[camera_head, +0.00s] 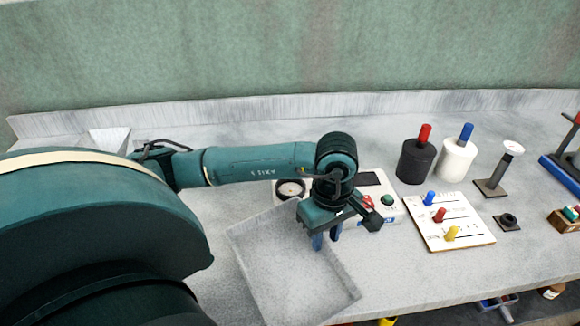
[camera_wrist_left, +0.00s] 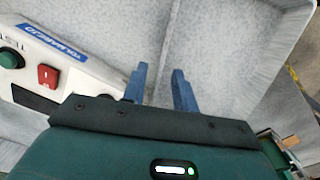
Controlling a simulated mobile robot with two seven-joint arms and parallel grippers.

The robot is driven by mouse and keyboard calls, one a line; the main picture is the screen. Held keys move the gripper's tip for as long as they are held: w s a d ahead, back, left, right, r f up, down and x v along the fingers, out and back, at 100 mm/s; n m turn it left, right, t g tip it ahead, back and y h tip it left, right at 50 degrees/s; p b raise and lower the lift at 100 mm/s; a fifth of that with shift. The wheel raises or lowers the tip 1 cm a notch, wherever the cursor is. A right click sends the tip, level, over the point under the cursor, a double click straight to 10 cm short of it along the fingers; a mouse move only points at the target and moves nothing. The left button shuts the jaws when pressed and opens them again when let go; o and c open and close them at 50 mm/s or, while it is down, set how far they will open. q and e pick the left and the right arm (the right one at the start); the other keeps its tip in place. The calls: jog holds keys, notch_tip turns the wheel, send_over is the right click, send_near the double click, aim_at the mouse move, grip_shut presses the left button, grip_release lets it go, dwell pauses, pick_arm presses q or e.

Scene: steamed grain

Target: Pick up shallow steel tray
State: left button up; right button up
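The shallow steel tray (camera_head: 285,270) is a grey, speckled, rectangular tray with low walls, lying on the counter at the front middle. It also fills the upper right of the left wrist view (camera_wrist_left: 222,40). My left gripper (camera_head: 327,238) points down at the tray's right wall, near its far corner. In the left wrist view, the two blue fingers (camera_wrist_left: 160,85) are apart, with the tray's wall edge seen between them. They do not appear closed on it, and contact is hard to tell. My right gripper is not in view.
A white device (camera_head: 393,206) with a green button stands just beyond the tray's right side. Right of it are a switch board (camera_head: 470,235), a black cylinder (camera_head: 415,163) and a white cylinder (camera_head: 456,161). The counter right of the tray (camera_head: 400,275) is clear.

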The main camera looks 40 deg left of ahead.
pick_arm(q)
grip_shut()
dwell(1.3)
